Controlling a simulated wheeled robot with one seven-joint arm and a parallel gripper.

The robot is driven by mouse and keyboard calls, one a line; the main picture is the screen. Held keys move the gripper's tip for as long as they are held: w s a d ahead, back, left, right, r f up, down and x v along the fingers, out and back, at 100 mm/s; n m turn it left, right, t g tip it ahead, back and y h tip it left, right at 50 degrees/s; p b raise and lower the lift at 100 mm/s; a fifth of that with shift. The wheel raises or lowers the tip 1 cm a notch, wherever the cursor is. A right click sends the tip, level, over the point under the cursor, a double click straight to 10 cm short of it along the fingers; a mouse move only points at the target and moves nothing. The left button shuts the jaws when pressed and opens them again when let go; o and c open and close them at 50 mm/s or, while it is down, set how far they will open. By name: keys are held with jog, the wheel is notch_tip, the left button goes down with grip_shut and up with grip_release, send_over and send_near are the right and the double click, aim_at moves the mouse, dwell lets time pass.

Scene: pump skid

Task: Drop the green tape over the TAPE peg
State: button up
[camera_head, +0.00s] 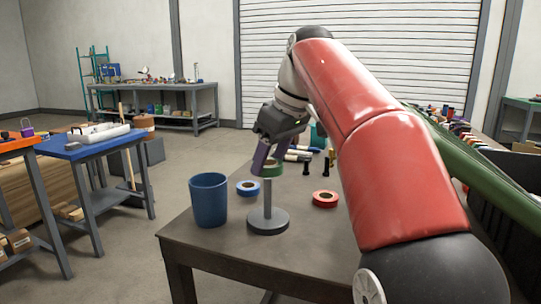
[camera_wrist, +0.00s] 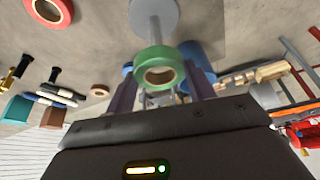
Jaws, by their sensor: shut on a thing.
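My gripper (camera_head: 268,160) is shut on the green tape (camera_head: 272,170), with a purple finger on each side of the roll. In the wrist view the green tape (camera_wrist: 158,56) sits between the fingertips, its hole facing the camera and no post visible inside it. The grey peg (camera_head: 267,198) stands upright on a round base near the front of the table, just below the tape. In the wrist view the peg's base (camera_wrist: 154,16) shows beyond the roll. The peg's tip is hard to make out against the tape. No TAPE label is readable.
A blue cup (camera_head: 208,201) stands left of the peg. A blue tape roll (camera_head: 248,188) lies behind the peg and a red tape roll (camera_head: 325,199) lies to its right. Small black-based items (camera_head: 306,168) stand farther back. The table front (camera_head: 215,245) is clear.

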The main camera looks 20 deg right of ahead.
jog(key=shift+f+b, duration=0.3)
jog(key=shift+f, duration=0.15)
dwell(0.4)
jog(key=o, duration=0.9)
jog(key=shift+o, duration=0.2)
jog(key=p+v, duration=0.2)
jog(key=v, duration=0.6)
jog(key=shift+p, duration=0.4)
